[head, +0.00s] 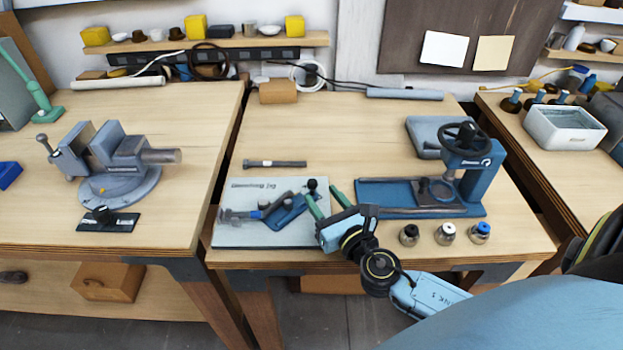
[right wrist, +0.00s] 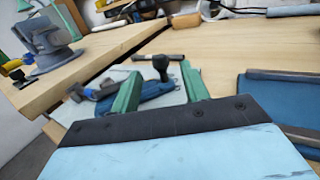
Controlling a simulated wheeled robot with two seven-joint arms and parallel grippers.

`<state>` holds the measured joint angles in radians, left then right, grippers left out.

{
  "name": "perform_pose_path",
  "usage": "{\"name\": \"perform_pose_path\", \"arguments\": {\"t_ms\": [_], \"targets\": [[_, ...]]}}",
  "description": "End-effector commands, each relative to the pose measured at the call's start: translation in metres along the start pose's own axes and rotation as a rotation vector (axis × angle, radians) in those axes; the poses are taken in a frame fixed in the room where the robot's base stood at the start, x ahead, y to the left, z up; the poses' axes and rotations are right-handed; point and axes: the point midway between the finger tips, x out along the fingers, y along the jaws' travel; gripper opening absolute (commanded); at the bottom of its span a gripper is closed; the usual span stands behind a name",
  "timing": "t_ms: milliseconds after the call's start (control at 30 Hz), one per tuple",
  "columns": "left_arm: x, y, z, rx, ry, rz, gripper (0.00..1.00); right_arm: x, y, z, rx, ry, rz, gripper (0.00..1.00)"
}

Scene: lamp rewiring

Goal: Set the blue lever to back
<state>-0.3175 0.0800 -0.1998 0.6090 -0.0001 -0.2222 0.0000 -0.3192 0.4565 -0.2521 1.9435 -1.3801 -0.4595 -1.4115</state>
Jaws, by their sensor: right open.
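The blue lever has a blue base (head: 287,212) on the pale board (head: 240,236) on the middle table. Its black knob (head: 312,184) stands at the base's far right end, and its short stem looks close to upright. My right gripper (head: 325,198) is open, its two green fingers pointing at the lever from the near right. In the right wrist view the black knob (right wrist: 160,62) shows between the two fingertips (right wrist: 160,76), and the blue base (right wrist: 152,94) lies behind them. I cannot tell whether the fingers touch the knob. My left gripper is not in view.
A grey-handled tool (head: 238,214) lies left on the board, and a dark bar (head: 275,164) lies behind it. A blue press (head: 470,180) stands to the right. Several small jars (head: 445,233) stand near the front edge. A vise (head: 120,165) is on the left table.

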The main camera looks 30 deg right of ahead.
Motion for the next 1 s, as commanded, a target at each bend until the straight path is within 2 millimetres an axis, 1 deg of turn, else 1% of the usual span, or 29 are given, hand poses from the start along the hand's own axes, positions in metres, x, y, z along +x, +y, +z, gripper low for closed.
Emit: {"name": "perform_pose_path", "arguments": {"t_ms": [33, 100, 200, 300, 500, 767, 1000], "targets": [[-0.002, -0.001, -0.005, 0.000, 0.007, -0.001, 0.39, 0.011, 0.000, 0.002, 0.000, -0.003, -0.001, 0.45], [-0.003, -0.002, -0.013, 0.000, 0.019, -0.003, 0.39, 0.023, 0.000, 0.001, -0.001, -0.002, -0.002, 0.45], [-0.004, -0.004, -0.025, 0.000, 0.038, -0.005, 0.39, 0.038, 0.000, 0.001, 0.001, -0.001, 0.000, 0.45], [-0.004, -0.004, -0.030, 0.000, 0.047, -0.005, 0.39, 0.049, 0.000, 0.000, 0.000, 0.000, 0.000, 0.45], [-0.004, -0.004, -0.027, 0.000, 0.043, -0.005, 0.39, 0.059, 0.000, 0.000, 0.000, 0.001, 0.000, 0.45], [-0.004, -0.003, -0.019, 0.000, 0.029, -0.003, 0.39, 0.060, 0.000, 0.000, 0.000, 0.001, 0.000, 0.45], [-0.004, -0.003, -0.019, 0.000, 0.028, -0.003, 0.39, 0.060, 0.000, 0.000, 0.000, 0.001, 0.000, 0.14]]}}
